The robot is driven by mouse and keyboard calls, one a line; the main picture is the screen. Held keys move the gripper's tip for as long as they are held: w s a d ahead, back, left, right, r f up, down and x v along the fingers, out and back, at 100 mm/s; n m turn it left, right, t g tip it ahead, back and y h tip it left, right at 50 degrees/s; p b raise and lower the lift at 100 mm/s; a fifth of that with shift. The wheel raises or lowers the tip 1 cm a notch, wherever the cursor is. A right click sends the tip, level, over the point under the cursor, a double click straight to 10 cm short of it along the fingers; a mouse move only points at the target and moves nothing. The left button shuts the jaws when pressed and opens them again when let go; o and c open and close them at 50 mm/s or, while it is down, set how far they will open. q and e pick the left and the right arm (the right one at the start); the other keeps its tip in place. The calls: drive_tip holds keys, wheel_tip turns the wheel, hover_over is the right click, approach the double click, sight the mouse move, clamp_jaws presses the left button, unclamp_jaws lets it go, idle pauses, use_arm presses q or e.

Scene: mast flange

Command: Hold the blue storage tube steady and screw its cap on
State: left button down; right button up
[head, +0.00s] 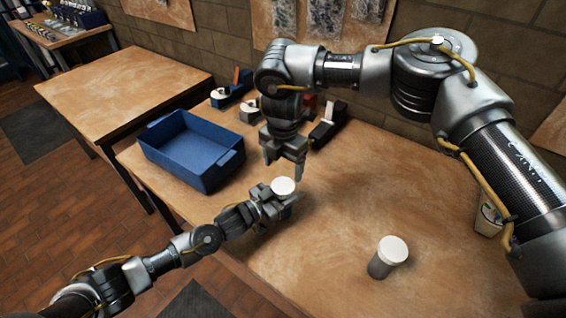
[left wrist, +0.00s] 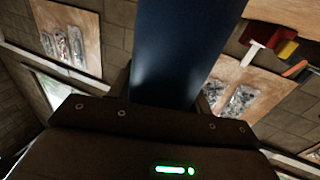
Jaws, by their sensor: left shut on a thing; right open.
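My left gripper (head: 281,204) is shut on the blue storage tube (left wrist: 185,45), whose dark blue side fills the middle of the left wrist view. In the head view the tube's body is mostly hidden by the fingers. A round white cap (head: 284,186) shows on top, at the held tube's upper end; whether it is screwed tight cannot be told. The cap does not show in the left wrist view. My right gripper (head: 285,172) points down, open, just above and behind the white cap, with no visible thing between its fingers.
A grey tube with a white lid (head: 387,257) stands upright at the front right. A blue tray (head: 180,166) sits at the left edge of the table (head: 335,220). Tape dispensers (head: 222,96) and other small items stand along the back. The table's middle right is clear.

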sight(283, 185)
wheel_tip(283, 185, down, 8)
drive_tip(key=shift+r, duration=0.25)
drive_tip(key=c, duration=1)
drive_tip(key=m, duration=0.4)
drive_tip(key=shift+m, duration=0.4)
drive_tip(key=m, duration=0.4)
drive_tip(key=shift+m, duration=0.4)
drive_tip(key=o, duration=1.1)
